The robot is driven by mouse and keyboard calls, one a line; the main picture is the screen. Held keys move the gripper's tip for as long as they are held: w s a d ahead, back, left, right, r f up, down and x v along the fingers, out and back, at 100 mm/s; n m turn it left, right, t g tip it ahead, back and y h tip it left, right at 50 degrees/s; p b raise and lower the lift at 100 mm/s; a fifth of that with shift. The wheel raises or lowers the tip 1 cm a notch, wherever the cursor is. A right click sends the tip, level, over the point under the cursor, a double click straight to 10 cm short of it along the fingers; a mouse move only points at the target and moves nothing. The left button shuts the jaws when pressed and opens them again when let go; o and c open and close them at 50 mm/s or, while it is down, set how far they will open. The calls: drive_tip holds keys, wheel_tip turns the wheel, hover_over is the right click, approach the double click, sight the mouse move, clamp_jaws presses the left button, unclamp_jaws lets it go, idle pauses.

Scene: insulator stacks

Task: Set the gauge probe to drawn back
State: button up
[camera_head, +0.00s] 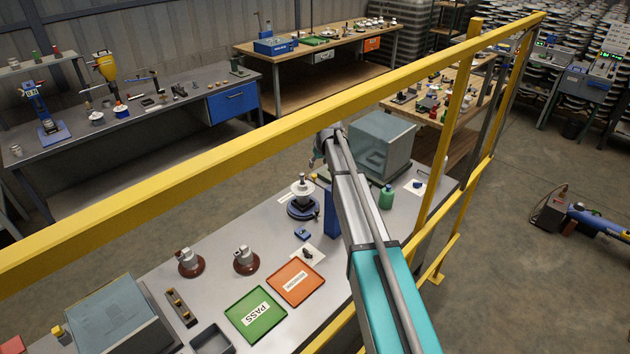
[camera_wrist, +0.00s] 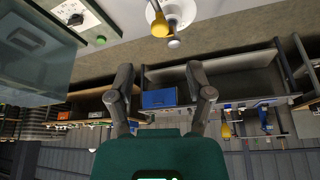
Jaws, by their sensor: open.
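A white disc insulator (camera_head: 302,189) with a grey cap sits on the base. In the wrist view, a white disc (camera_wrist: 178,10) shows at the top edge, with a yellow cylinder (camera_wrist: 160,28) and a grey round knob (camera_wrist: 174,43) in front. I cannot tell for certain which part is the probe or its position. My gripper (camera_wrist: 160,92) is open and empty, its fingers apart from these parts. In the head view my arm largely hides the gripper.
Green (camera_head: 256,315) and orange (camera_head: 296,282) trays and two brown-based insulators (camera_head: 190,263) lie nearer. A yellow rail (camera_head: 250,115) crosses the view.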

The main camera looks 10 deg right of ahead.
sight(314, 175)
drive_tip(key=shift+b+x, duration=4)
drive_tip(key=shift+x, duration=0.65)
clamp_jaws()
